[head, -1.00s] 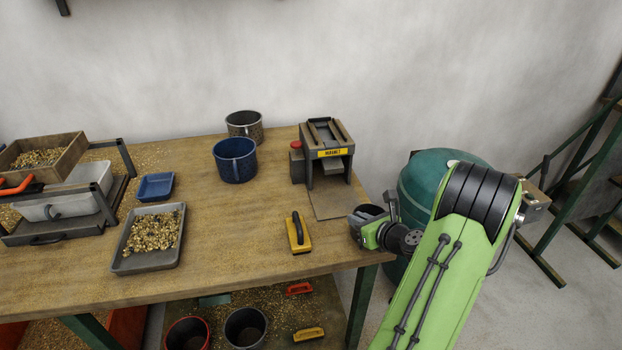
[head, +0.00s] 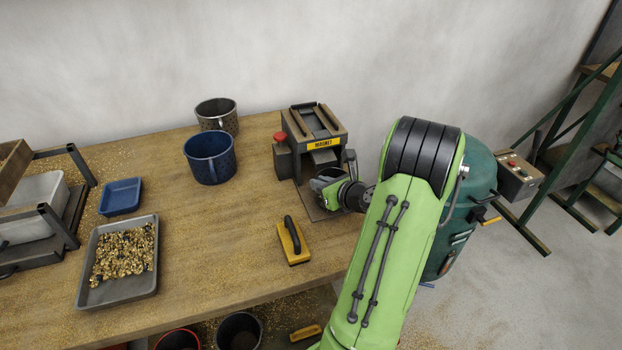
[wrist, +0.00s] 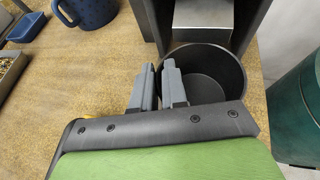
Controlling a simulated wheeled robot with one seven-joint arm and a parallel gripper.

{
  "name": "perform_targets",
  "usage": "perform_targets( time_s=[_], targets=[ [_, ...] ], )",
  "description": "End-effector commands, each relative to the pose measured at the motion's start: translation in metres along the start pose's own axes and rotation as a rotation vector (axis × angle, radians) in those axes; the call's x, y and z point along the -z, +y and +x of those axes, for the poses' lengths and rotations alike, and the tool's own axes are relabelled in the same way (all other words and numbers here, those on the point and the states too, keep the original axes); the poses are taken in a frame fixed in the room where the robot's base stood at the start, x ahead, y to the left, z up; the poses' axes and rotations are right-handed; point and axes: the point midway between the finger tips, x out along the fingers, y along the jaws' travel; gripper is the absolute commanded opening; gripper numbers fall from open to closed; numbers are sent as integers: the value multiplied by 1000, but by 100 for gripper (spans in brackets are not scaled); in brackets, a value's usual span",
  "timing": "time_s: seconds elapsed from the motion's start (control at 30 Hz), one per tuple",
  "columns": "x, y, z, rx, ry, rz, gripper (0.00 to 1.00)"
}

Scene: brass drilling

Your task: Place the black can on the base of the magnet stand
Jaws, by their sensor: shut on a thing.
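The black can (wrist: 222,75) is upright and open-topped in the wrist view. My gripper (wrist: 160,75) is shut on its left wall, with one finger inside the rim and one outside. In the head view my gripper (head: 335,184) is at the front of the magnet stand (head: 296,127), and the can is largely hidden by my wrist. The stand is a grey frame with a yellow magnet label and a flat base plate (head: 309,206) reaching forward. The can appears over or close to this plate; whether it touches cannot be told.
A blue mug (head: 208,160), a grey mug (head: 217,116), a blue tray (head: 121,197) and a tray of gold grains (head: 120,292) stand further left. A green drum (head: 478,185) stands beyond the table's right edge.

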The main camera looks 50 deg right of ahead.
Motion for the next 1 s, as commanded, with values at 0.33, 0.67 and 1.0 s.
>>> perform_targets(
  time_s=[0.33, 0.67, 1.0],
  targets=[
    [6, -4, 1, 11, -1, 5, 0],
    [7, -4, 1, 11, 0, 6, 40],
    [6, -4, -7, 13, 1, 8, 40]
  ],
)
